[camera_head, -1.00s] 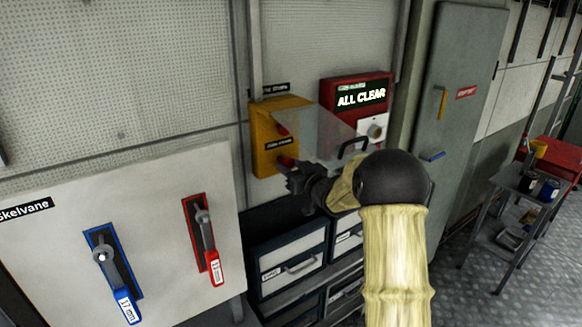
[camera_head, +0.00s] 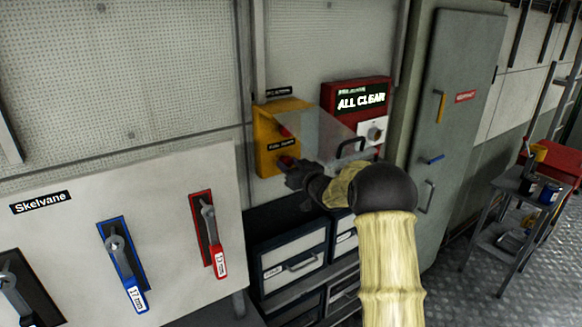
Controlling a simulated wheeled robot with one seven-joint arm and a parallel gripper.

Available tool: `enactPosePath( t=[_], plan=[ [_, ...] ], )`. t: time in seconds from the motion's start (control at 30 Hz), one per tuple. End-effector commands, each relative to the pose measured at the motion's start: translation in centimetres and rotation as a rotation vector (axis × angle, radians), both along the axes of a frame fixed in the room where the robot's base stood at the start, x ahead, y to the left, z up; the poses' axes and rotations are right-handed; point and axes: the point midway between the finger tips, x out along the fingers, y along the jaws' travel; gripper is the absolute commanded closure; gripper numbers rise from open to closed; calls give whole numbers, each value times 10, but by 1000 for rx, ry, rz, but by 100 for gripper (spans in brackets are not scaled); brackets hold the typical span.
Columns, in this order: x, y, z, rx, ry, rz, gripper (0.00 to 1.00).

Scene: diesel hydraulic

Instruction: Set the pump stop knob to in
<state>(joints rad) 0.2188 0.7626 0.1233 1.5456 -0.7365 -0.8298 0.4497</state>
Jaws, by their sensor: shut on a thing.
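A yellow control box (camera_head: 266,140) is mounted on the wall, with a clear cover (camera_head: 318,138) with a black handle swung out to its right. An upper red knob (camera_head: 285,131) shows behind the clear cover. A lower red knob (camera_head: 286,162) sits beside the label that seems to read fuel pumps. My gripper (camera_head: 292,172) is at this lower knob and shut on it. The fingers hide part of the knob, and I cannot tell how far in it is. My yellow-sleeved arm reaches up from below.
A red "ALL CLEAR" box (camera_head: 360,95) with a white dial panel (camera_head: 373,132) is right of the yellow box. Drawers (camera_head: 290,262) lie below my gripper. A grey cabinet (camera_head: 450,110) and cart (camera_head: 520,200) are at right.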

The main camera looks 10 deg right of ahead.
Motion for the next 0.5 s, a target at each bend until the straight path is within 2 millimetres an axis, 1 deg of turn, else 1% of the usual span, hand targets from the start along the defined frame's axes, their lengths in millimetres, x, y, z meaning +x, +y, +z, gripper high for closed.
enactPosePath(
  t=[0.07, 0.1, 0.17, 0.2, 0.5],
  plan=[
    [1, 1, 4, 2, -8, 1, 100],
    [1, 1, 4, 3, -9, 1, 61],
    [1, 1, 4, 2, -8, 1, 50],
    [0, 1, 4, 2, -8, 1, 42],
    [0, 0, 2, 1, -5, 1, 41]
  ],
)
